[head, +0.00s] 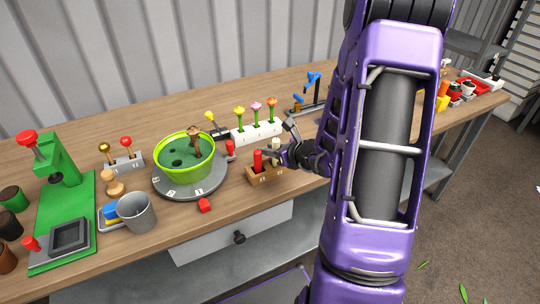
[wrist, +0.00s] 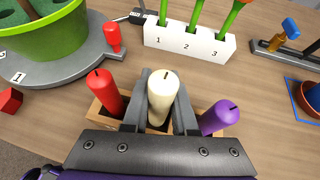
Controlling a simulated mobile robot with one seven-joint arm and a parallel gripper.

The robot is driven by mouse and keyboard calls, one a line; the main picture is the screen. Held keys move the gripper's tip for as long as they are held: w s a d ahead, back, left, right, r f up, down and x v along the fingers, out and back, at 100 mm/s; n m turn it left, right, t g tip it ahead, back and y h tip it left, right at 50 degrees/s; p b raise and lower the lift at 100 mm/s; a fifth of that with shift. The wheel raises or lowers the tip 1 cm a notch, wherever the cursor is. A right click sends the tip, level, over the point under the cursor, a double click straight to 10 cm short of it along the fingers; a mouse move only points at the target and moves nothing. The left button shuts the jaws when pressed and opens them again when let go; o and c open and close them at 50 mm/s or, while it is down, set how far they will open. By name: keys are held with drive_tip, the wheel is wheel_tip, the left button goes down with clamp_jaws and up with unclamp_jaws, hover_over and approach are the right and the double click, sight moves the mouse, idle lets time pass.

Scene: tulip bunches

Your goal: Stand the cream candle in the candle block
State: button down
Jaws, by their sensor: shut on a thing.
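The cream candle (wrist: 162,98) is upright between the two fingers of my gripper (wrist: 160,108), which is shut on it. In the head view, its pale top (head: 276,143) shows beside my gripper (head: 279,155). The wooden candle block (head: 263,177) is right below; its edge also shows in the wrist view (wrist: 97,111). The cream candle is over the block's middle, between a red candle (wrist: 103,88) and a purple candle (wrist: 220,117). Its lower end is hidden, so I cannot tell how deep it sits.
A white numbered flower holder (head: 256,133) stands behind the block. A green pot (head: 184,160) on a grey turntable (head: 185,189) is to the left, with a small red peg (wrist: 112,38) at its edge. A red cube (head: 204,205) lies near the table's front.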

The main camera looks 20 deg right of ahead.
drive_tip(key=shift+f, duration=0.8)
drive_tip(key=shift+f, duration=0.15)
drive_tip(key=c, duration=0.7)
unclamp_jaws()
drive_tip(key=shift+s+d+r, duration=0.1)
drive_tip(key=shift+r, duration=0.25)
drive_tip(key=p+v, duration=0.1)
drive_tip(key=v, duration=1)
drive_tip(key=shift+s+p, duration=0.35)
drive_tip(key=shift+p, duration=0.05)
